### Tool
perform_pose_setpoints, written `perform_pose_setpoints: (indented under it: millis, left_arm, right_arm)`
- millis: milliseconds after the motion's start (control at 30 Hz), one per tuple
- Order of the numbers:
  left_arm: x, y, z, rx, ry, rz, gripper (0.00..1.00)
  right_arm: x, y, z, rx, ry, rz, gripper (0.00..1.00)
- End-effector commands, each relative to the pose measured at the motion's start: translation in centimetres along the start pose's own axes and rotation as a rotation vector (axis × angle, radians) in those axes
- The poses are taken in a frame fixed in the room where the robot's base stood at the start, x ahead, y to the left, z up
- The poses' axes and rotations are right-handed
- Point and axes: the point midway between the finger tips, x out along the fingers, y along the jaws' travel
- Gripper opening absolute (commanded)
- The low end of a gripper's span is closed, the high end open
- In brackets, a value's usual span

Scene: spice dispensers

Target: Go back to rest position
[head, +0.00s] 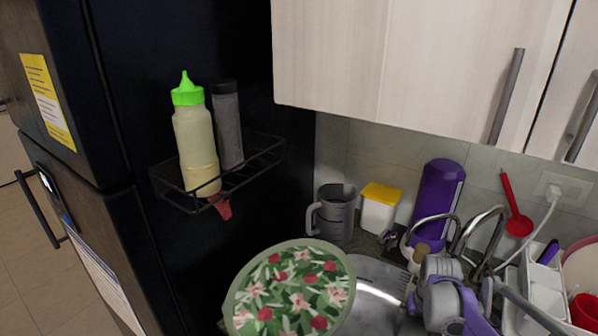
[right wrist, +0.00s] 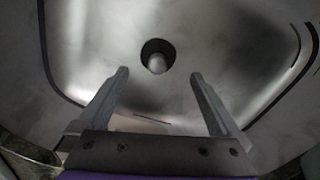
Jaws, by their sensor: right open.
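My right gripper (right wrist: 159,76) is open. Its two fingers are spread with nothing between them, above the metal sink (right wrist: 225,75) and its round drain (right wrist: 158,55). In the head view my purple and grey right arm is at the lower right, over the sink (head: 375,295); its fingertips cannot be made out there. My left gripper is not in view. A pale yellow bottle with a green cap (head: 196,140) and a dark grey dispenser (head: 228,125) stand in the black wire rack (head: 265,150) on the dark fridge.
A floral round tray (head: 290,292) is at the bottom centre. Behind the sink are a grey mug (head: 335,212), a yellow-lidded container (head: 379,207), a purple bottle (head: 436,195) and faucets (head: 470,232). A dish rack (head: 530,275) is at right. Cabinets (head: 400,60) overhang the counter.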

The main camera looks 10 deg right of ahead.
Motion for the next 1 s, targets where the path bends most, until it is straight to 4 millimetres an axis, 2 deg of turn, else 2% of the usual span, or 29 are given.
perform_pose_setpoints:
  millis: [167,300,600,800,1000]
  left_arm:
    - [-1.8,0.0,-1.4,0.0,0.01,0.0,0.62]
    - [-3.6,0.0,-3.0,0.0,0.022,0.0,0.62]
    - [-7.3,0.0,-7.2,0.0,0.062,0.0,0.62]
    - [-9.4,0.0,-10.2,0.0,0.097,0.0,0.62]
    - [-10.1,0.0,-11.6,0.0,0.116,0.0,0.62]
  right_arm:
    - [-4.4,-2.5,2.8,-0.064,0.069,-0.011,1.0]
    - [-8.4,-4.7,6.1,-0.134,0.151,-0.025,1.0]
    - [-14.8,-8.2,12.8,-0.282,0.345,-0.068,1.0]
    - [-16.8,-9.6,15.8,-0.366,0.471,-0.101,1.0]
    - [-17.2,-10.3,17.0,-0.409,0.54,-0.119,1.0]
